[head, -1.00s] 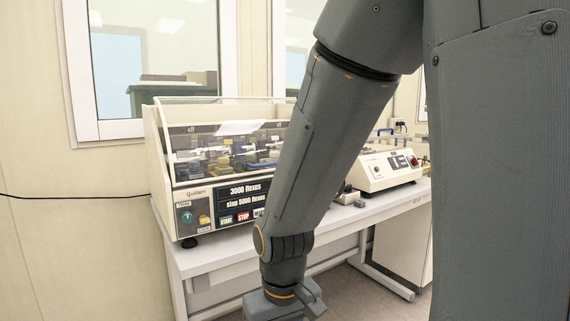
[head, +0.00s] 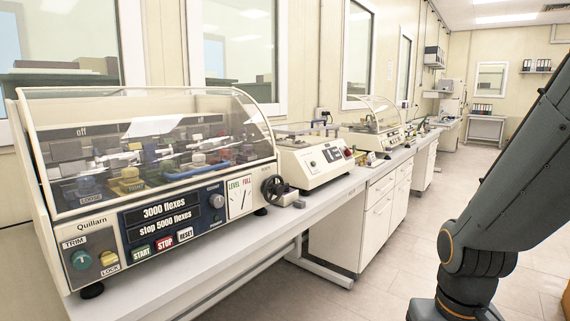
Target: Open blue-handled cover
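A cream Quillam flex machine (head: 170,222) stands on the bench at the left. Its clear curved cover (head: 262,118) is down over several clamps. A second cream machine (head: 318,165) to its right has a low clear cover (head: 304,128) on top with a bluish edge. A third machine (head: 378,138) farther back also has a clear curved cover (head: 378,108). My arm hangs at the right, and my gripper is below the picture, out of view.
The white bench (head: 225,258) runs along the left wall, with cabinets (head: 378,212) beneath its farther part. A black hand wheel (head: 273,188) sticks out from the Quillam machine's right end.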

